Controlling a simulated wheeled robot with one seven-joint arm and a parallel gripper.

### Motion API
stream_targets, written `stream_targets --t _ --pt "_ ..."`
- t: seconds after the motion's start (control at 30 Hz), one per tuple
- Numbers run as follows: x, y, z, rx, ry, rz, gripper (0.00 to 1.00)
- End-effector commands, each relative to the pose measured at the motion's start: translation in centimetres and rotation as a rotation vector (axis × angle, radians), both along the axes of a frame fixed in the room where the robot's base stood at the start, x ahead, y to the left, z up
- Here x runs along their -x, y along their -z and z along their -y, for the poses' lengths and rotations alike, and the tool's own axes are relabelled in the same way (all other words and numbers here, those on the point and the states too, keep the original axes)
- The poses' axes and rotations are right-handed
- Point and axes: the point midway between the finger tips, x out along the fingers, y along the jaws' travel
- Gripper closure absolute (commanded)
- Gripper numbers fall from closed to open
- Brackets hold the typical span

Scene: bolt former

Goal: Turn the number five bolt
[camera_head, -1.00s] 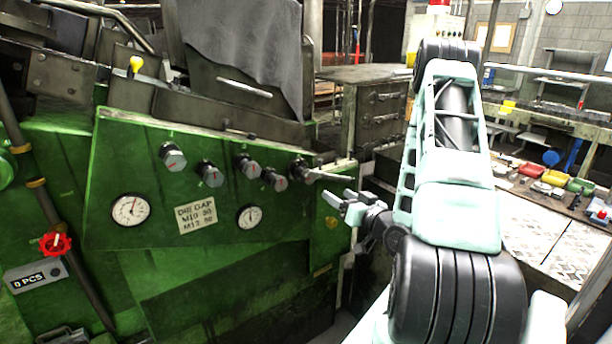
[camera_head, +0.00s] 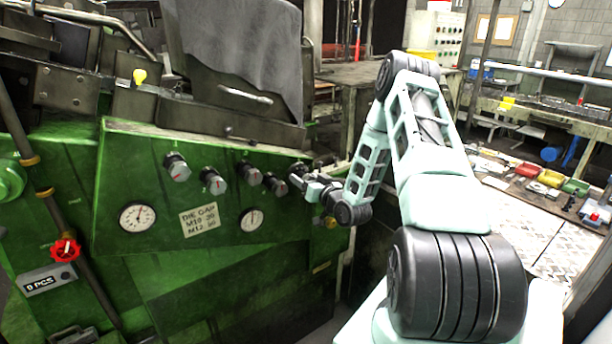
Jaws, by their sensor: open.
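Several bolt heads stick out in a row on the green sloping panel (camera_head: 150,240) of the machine. From left to right they include the first bolt (camera_head: 177,168), the second (camera_head: 213,180), the third (camera_head: 249,173) and the fourth (camera_head: 275,184). The rightmost bolt (camera_head: 298,169), fifth from the left, is at the panel's right end and partly hidden by my gripper. No bolt numbers are readable. My gripper (camera_head: 297,183) is open with its fingers at this rightmost bolt. I cannot tell whether they touch it or are around it.
Two dials, the left one (camera_head: 137,217) and the right one (camera_head: 251,220), and a die gap label (camera_head: 199,220) are below the bolts. A red valve wheel (camera_head: 65,249) and a counter (camera_head: 48,281) are at left. A workbench (camera_head: 555,110) stands at right.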

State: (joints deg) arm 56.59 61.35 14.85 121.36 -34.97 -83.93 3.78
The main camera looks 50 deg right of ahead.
Motion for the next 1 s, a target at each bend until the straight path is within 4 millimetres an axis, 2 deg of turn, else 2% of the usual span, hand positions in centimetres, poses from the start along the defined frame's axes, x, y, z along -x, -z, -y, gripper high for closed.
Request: stream_targets --t 0.3,0.37,0.47,0.5,0.77,1.0 --pt "-0.3 0.0 0.07 0.0 0.0 0.001 0.38" --pt "-0.29 0.0 0.07 0.0 0.0 0.001 0.52" --pt "-0.28 -0.01 0.07 0.001 0.0 0.001 0.8" --pt "-0.28 -0.01 0.07 0.001 0.0 0.001 0.83" --pt "-0.28 0.16 0.04 0.024 -0.001 -0.004 0.83" --pt "-0.33 0.49 -0.03 0.138 -0.002 -0.029 0.83"
